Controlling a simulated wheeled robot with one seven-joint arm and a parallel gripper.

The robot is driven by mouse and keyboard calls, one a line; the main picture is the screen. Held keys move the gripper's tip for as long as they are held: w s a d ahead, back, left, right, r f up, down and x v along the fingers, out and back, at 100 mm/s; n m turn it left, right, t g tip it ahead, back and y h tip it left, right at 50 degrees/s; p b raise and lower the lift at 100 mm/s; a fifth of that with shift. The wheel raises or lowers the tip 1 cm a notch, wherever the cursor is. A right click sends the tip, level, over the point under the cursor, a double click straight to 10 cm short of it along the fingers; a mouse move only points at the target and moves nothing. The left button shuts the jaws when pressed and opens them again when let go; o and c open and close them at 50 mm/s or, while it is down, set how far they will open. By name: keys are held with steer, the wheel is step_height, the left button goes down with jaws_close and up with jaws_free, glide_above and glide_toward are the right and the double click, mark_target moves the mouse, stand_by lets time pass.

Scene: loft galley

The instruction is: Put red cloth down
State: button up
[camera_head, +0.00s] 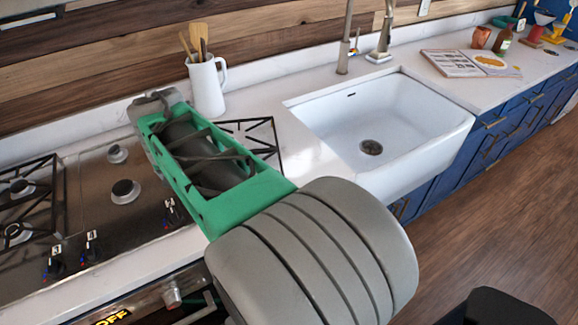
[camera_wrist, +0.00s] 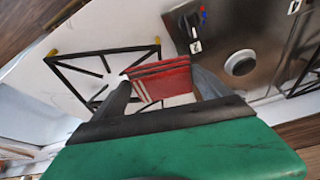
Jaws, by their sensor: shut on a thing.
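The red cloth (camera_wrist: 162,81) shows in the wrist view as a folded bundle between the two dark fingers of my gripper (camera_wrist: 165,88). My gripper is shut on it. Beyond the cloth in that view are the stove's steel top and a black burner grate; I cannot tell whether the cloth touches anything below. In the head view my arm reaches over the stove top (camera_head: 95,190), with the gripper end (camera_head: 155,103) near the back of the stove. The cloth is hidden there behind my arm.
A white pitcher with wooden utensils (camera_head: 207,88) stands just behind my gripper end. A white sink (camera_head: 385,125) lies to the right. An open book (camera_head: 470,63), jars and bottles stand on the far right counter.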

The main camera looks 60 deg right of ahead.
steer(key=s+d+r+m+g+h+b, duration=0.15)
steer(key=s+d+m+g+b, duration=0.35)
steer(key=s+d+m, duration=1.15)
steer(key=shift+n+y, duration=0.25)
steer(key=shift+n, duration=0.4)
steer(key=d+f, duration=0.3)
steer(key=d, duration=0.1)
steer(key=d+f, duration=0.3)
steer(key=d, duration=0.2)
steer(key=d+f+p, duration=0.1)
steer(key=d+f, duration=0.2)
steer(key=d, duration=0.2)
steer(key=shift+w+f, duration=0.1)
steer(key=shift+w, duration=0.05)
step_height(320, 180, down, 3)
steer(key=shift+r, duration=0.15)
